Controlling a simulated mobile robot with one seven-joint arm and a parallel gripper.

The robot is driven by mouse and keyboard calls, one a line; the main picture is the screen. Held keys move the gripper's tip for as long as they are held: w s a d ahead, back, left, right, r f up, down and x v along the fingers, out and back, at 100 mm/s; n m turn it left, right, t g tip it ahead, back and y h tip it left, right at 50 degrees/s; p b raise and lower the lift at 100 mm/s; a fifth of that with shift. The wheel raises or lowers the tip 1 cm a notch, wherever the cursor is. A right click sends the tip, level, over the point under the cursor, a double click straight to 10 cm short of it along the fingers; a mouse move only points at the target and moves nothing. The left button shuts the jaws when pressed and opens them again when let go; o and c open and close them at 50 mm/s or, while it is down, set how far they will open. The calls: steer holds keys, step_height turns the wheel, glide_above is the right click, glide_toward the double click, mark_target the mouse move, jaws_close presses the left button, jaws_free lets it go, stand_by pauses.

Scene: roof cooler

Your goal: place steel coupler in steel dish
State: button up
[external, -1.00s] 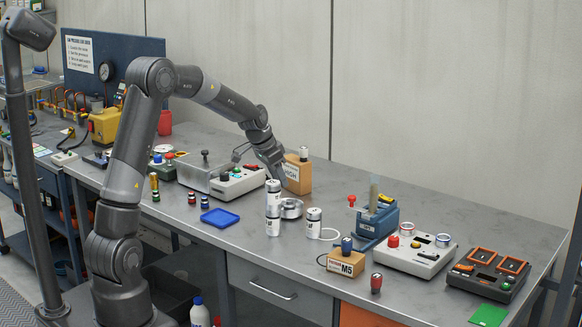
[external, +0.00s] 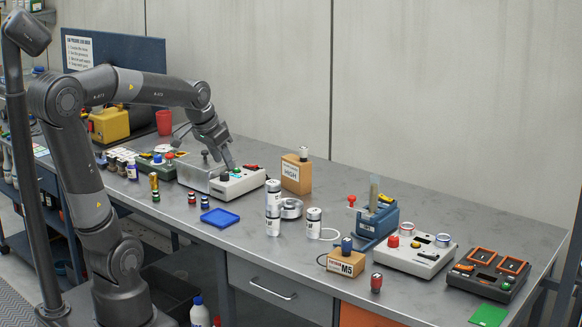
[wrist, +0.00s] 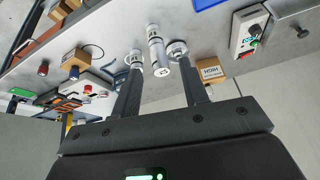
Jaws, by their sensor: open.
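A round, low steel dish (external: 291,208) sits on the bench behind white-and-silver labelled cylinders; it also shows in the wrist view (wrist: 178,48). Two of the cylinders appear stacked (external: 273,200), and a single one (external: 314,223) stands to the right. In the wrist view, the stack (wrist: 155,42) appears between my fingers but farther off, with the single cylinder (wrist: 135,60) beside it. I cannot tell which piece is the steel coupler. My gripper (external: 229,166) is open and empty, over the grey control box, left of the dish. It also shows in the wrist view (wrist: 158,74).
A blue tray (external: 220,217) lies left of the cylinders. An M5 block (external: 346,262) and a blue fixture (external: 377,217) stand to the right.

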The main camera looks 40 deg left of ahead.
steer(key=s+f+n, duration=0.1)
steer(key=s, duration=1.2)
steer(key=shift+s+a+f+n+t, duration=0.2)
steer(key=shift+a+n+t, duration=0.1)
steer(key=shift+n, duration=0.1)
